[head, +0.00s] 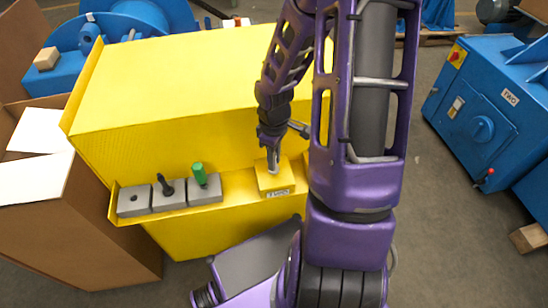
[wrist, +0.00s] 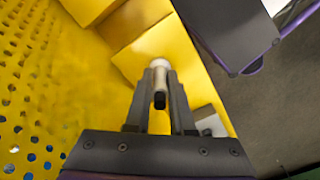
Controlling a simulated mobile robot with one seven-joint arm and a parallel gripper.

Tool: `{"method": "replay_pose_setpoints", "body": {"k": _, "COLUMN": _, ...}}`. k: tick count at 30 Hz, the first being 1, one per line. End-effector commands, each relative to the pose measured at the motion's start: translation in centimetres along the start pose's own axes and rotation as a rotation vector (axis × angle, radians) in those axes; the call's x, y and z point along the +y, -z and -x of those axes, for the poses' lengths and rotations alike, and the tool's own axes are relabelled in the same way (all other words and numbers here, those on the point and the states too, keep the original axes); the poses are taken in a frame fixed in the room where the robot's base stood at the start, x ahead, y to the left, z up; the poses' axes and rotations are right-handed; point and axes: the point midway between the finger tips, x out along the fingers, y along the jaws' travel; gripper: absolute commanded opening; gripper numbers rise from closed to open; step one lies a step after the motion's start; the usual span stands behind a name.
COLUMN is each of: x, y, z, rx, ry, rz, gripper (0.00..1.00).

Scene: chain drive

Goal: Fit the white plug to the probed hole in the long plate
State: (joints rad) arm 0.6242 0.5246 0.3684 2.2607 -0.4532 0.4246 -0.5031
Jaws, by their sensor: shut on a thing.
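My gripper (head: 271,150) points down over a yellow block (head: 276,182) with a printed label, at the right end of the yellow ledge. It is shut on the white plug (head: 273,169), just at the block's top; I cannot tell whether the plug is in the block or clear of it. In the wrist view the plug (wrist: 159,64) shows a white rounded end between the fingers (wrist: 159,82). Left on the ledge is a row of three grey squares (head: 131,208), apparently the long plate.
The ledge (head: 240,203) runs along the front of a large yellow perforated housing (head: 190,75), whose wall rises behind it. An open cardboard box (head: 75,220) stands at the left. A blue machine (head: 480,110) stands at the right.

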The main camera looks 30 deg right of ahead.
Motion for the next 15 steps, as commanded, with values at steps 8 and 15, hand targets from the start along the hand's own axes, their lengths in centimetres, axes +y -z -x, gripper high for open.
{"method": "replay_pose_setpoints", "body": {"k": 8, "x": 0.01, "y": 0.00, "z": -0.43, "rx": 0.000, "ry": 0.000, "rz": 0.000, "gripper": 0.36}}
{"method": "replay_pose_setpoints", "body": {"k": 15, "x": 0.02, "y": 0.00, "z": -0.43, "rx": 0.000, "ry": 0.000, "rz": 0.000, "gripper": 0.56}}
